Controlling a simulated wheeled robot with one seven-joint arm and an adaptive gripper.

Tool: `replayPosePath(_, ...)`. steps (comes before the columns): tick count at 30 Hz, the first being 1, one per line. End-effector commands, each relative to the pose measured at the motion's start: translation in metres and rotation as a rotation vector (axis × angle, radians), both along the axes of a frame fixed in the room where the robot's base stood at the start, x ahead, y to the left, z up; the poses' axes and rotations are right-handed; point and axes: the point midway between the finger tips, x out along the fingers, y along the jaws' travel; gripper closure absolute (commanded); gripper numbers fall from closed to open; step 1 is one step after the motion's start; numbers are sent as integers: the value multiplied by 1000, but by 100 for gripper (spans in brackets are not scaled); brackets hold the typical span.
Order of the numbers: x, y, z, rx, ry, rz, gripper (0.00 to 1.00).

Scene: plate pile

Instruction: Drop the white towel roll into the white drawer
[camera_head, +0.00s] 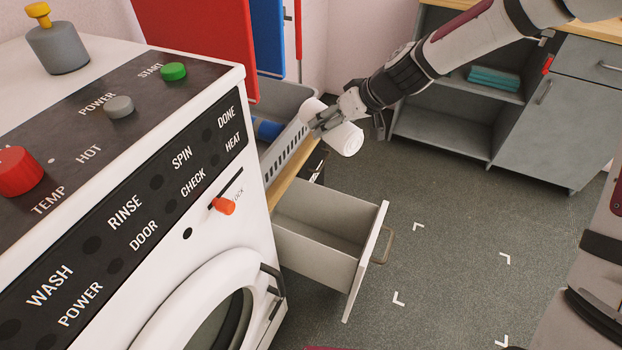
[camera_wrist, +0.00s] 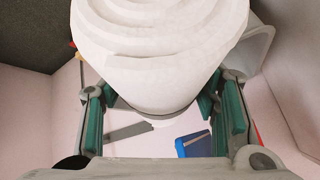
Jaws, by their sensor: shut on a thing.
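The white towel roll (camera_head: 344,138) is held in my gripper (camera_head: 328,122), above and behind the open drawer in the head view. In the wrist view the roll (camera_wrist: 150,60) fills the upper middle, between the green-padded fingers of my gripper (camera_wrist: 160,105). The white drawer (camera_head: 322,232) is pulled out below the wooden counter, beside the washing machine. Its visible inside is empty; part of it is hidden behind the machine's edge.
A grey slotted basket (camera_head: 290,146) with a blue item (camera_head: 267,129) stands on the counter close to the roll. The washing machine (camera_head: 235,130) is at the left. A grey cabinet (camera_head: 565,115) stands at the back right. The floor right of the drawer is clear.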

Motion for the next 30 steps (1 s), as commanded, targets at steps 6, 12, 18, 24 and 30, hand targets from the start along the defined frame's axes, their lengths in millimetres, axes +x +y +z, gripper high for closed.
replayPosePath(6, -6, 18, -46, 0, -1, 147, 78)
replayPosePath(12, -19, 31, -80, 1, -1, 281, 78)
replayPosePath(18, -31, 41, -105, 1, 0, 390, 78)
replayPosePath(24, -38, 45, -114, 1, 0, 446, 78)
replayPosePath(30, -40, 45, -120, 0, 0, 456, 78)
